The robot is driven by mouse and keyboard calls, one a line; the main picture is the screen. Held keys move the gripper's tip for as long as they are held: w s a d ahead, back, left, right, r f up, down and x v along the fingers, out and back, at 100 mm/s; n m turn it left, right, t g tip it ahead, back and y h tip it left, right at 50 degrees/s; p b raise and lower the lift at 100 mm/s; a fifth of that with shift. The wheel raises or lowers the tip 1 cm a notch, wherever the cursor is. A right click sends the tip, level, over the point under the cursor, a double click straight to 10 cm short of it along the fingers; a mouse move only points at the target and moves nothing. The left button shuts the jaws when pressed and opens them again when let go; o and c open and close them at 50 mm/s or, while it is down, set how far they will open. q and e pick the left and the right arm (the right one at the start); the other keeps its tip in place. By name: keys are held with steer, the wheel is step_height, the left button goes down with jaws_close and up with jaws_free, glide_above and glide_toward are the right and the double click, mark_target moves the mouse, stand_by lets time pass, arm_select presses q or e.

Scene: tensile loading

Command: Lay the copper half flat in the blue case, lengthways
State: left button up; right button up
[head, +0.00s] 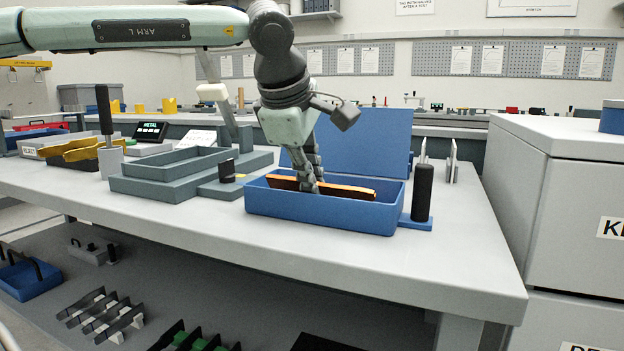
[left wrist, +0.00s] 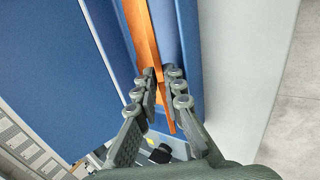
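The copper half (head: 350,191) is a long orange bar inside the open blue case (head: 320,213). My left gripper (head: 309,188) reaches down into the case around the middle of the bar. In the left wrist view the fingers of my left gripper (left wrist: 162,74) stand close on both sides of the copper half (left wrist: 143,35) and appear shut on it. The blue case also shows there (left wrist: 188,40). My right gripper is not in view.
The case's blue lid (head: 365,150) stands open behind it. A black upright post (head: 422,192) is at its right end. A grey stepped tray (head: 180,172) and a small black knob (head: 227,170) are to its left. The table front (head: 400,255) is clear.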

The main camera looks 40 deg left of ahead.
arm_select(q)
steer(key=o, duration=0.4)
steer(key=shift+f, duration=0.1)
